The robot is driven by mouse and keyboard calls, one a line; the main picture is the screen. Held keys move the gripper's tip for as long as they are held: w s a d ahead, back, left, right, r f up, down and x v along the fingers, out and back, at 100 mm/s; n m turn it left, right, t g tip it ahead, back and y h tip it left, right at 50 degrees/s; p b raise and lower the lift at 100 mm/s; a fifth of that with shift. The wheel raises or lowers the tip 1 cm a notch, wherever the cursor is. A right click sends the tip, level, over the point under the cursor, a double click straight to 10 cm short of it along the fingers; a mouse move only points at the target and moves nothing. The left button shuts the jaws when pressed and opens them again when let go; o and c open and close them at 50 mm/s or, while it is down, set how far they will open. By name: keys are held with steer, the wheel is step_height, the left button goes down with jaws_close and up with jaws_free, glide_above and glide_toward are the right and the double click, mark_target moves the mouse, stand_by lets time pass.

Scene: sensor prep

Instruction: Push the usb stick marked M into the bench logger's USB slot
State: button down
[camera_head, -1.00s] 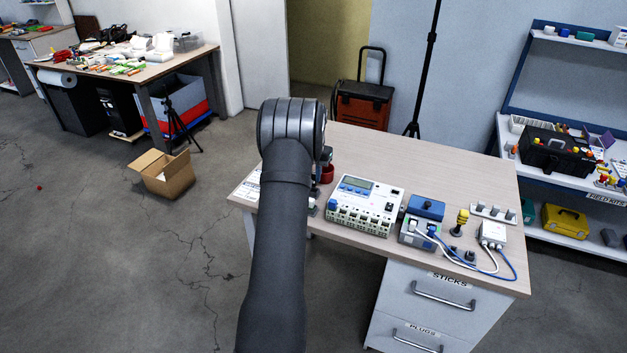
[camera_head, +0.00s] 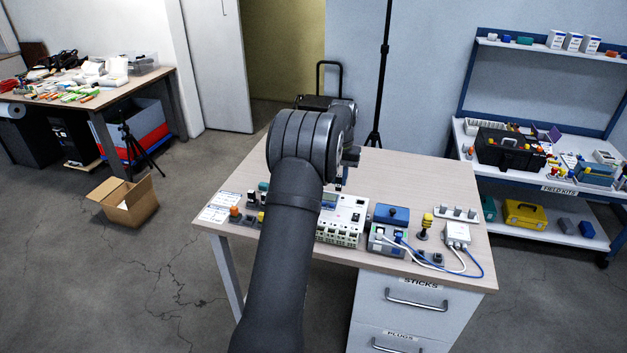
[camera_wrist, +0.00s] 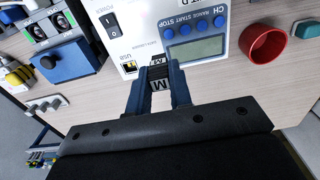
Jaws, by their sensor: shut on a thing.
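The bench logger (camera_head: 345,228) is a white box with a screen and a row of ports along its front, partly hidden by my arm in the head view. In the wrist view the logger (camera_wrist: 207,14) shows a screen, blue buttons, a power switch and a yellow-edged USB slot (camera_wrist: 129,67). My gripper (camera_wrist: 157,75) has its blue fingers shut on the dark usb stick marked M (camera_wrist: 158,85). The stick is beside the USB slot, to its right in the wrist view, and apart from it. Its height above the logger is unclear.
A blue-topped box (camera_head: 390,215) with cables stands right of the logger. A yellow-topped plunger (camera_head: 424,227) and a white cable box (camera_head: 456,234) are beyond it. A red cup (camera_wrist: 263,44) stands close to the logger. The back of the table is clear.

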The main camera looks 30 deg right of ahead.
steer(key=shift+s+d+f, duration=0.4)
steer(key=shift+d+f, duration=0.4)
steer(key=shift+d, duration=0.45)
steer(key=shift+s+d+f, duration=0.45)
steer(key=shift+d+f, duration=0.4)
steer(key=shift+d, duration=0.35)
steer(key=shift+s+d+f, duration=0.4)
steer(key=shift+d+f, duration=0.4)
steer(key=shift+d, duration=0.45)
steer(key=shift+f, duration=1.35)
stand_by(0.5)
steer(key=c, duration=1.1)
jaws_free()
steer(key=shift+o, duration=0.2)
steer(key=shift+r, duration=0.15)
step_height(320, 180, up, 7)
